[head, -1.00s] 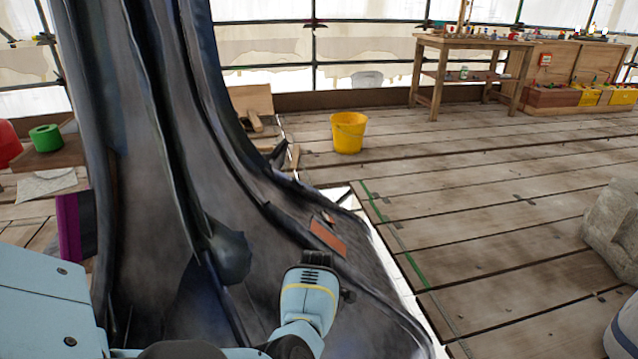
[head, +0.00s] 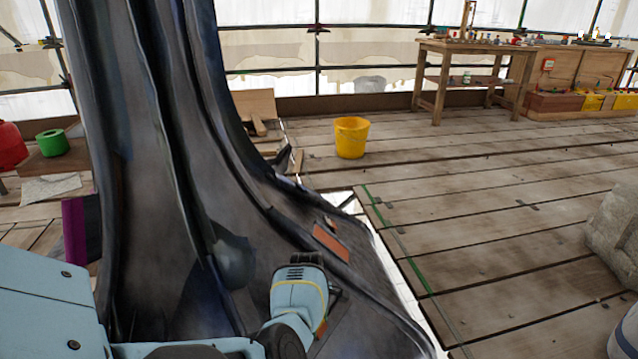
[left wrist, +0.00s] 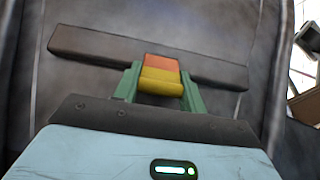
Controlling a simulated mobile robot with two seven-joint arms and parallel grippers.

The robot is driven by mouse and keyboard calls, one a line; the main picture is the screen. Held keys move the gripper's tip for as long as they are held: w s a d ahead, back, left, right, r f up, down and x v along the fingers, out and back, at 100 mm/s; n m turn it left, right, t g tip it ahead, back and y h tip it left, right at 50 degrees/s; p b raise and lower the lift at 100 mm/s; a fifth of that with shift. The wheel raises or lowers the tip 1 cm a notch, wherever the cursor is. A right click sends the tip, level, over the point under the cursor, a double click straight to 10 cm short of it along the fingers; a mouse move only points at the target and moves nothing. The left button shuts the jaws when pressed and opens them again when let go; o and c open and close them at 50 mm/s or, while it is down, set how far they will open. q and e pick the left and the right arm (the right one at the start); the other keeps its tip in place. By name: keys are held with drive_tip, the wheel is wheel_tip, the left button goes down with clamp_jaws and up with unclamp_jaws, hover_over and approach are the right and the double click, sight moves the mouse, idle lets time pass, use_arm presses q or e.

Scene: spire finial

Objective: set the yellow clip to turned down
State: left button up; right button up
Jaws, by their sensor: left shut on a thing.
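In the left wrist view the yellow clip (left wrist: 161,80) sits between the two green fingers of my left gripper (left wrist: 158,88), which is shut on it. An orange part (left wrist: 161,62) adjoins the clip's far side and overlaps a dark flat bar (left wrist: 100,46) lying across the grey sheet. In the head view my left gripper (head: 300,268) is low at the flared foot of the dark grey spire (head: 150,180). Its fingertips and the clip are hidden there by the gripper's body. I cannot tell the clip's exact angle. My right gripper is not in view.
An orange patch (head: 331,242) lies on the spire's foot just beyond my left gripper. A yellow bucket (head: 351,138) stands on the plank floor (head: 480,215). A workbench (head: 476,48) is at the back, and a stone block (head: 615,225) at right. The floor between is mostly clear.

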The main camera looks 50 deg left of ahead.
use_arm(q)
drive_tip(key=shift+s+a+f+h, duration=0.1)
drive_tip(key=shift+a+h, duration=0.1)
drive_tip(key=shift+h, duration=0.2)
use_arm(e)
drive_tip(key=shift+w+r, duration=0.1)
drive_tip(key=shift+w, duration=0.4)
use_arm(q)
drive_tip(key=o, duration=1)
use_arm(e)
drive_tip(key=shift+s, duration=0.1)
